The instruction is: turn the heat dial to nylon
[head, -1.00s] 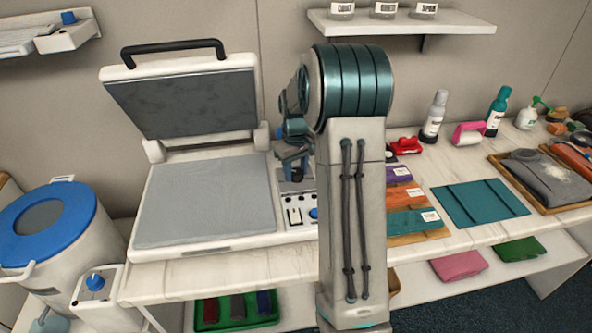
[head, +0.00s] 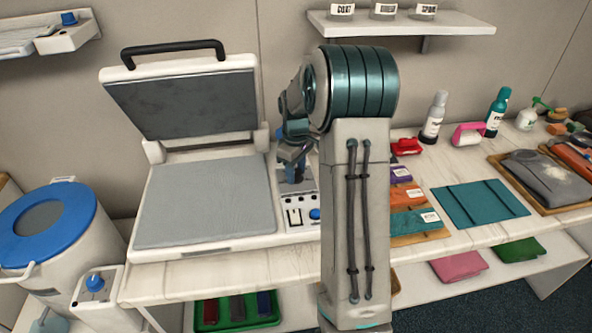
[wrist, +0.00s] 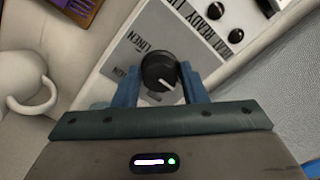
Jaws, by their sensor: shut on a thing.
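The heat dial (wrist: 159,72) is a round black knob with a white pointer line, on a grey plate of the press's control panel (wrist: 190,30). In the wrist view, the blue fingers of my gripper (wrist: 160,84) are on either side of the dial and shut on it. The pointer line slants toward the lower right of that view. A label reading LINEN is legible by the dial; other lettering is partly hidden or hard to read. In the head view, my gripper (head: 294,172) is low over the panel right of the heat press (head: 205,203), and hides the dial.
The press lid (head: 185,105) stands open. Smaller black knobs (wrist: 215,11) and a blue button (head: 315,214) are on the panel nearby. Coloured fabric swatches (head: 415,221) and a red object (head: 406,147) lie to the right. A blue-lidded drum (head: 45,230) stands left.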

